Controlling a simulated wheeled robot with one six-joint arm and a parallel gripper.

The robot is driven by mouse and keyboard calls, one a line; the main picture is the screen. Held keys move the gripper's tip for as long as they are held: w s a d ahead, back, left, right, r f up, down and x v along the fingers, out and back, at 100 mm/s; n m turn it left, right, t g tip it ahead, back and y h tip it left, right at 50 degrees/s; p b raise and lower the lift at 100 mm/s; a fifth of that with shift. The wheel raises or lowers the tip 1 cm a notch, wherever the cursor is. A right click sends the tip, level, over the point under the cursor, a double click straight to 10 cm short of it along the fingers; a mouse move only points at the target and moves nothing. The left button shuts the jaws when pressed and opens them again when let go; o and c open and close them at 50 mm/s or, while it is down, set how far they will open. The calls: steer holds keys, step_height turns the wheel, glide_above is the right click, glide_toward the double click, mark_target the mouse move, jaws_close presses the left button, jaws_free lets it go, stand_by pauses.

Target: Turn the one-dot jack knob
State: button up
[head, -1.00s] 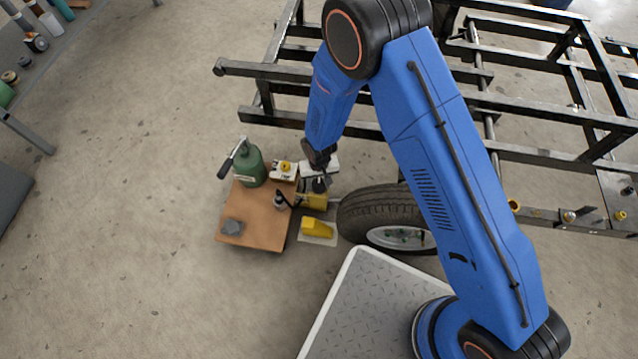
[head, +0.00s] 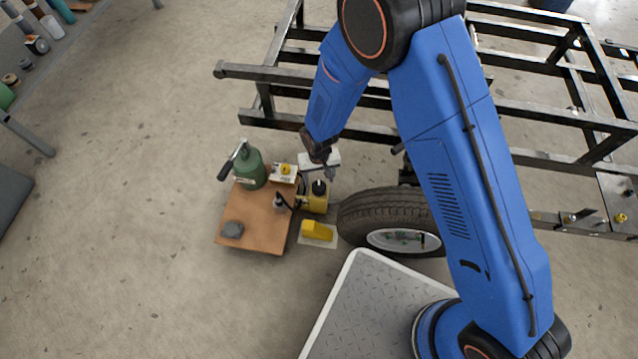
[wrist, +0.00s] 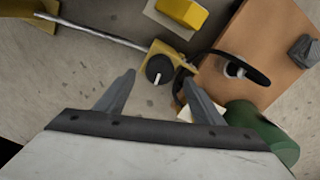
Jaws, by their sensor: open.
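The jack is a yellow block (head: 314,204) with a round black knob (head: 319,187) on top. It stands between the wooden board and the tyre. In the wrist view the knob (wrist: 158,72) shows a white line across its face. I cannot make out a dot mark on it. My gripper (head: 331,177) is open and empty, just behind the jack in the head view. In the wrist view the gripper (wrist: 159,80) has its two grey fingers spread. The knob appears between and beyond the fingertips, apart from both.
A yellow wedge (head: 317,230) lies in front of the jack. The tyre (head: 375,212) is close right; the black frame (head: 300,72) stands behind.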

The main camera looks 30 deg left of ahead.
mark_target(319, 186)
step_height(319, 186, up, 11)
steer(key=shift+r, duration=0.15)
stand_by(0.5)
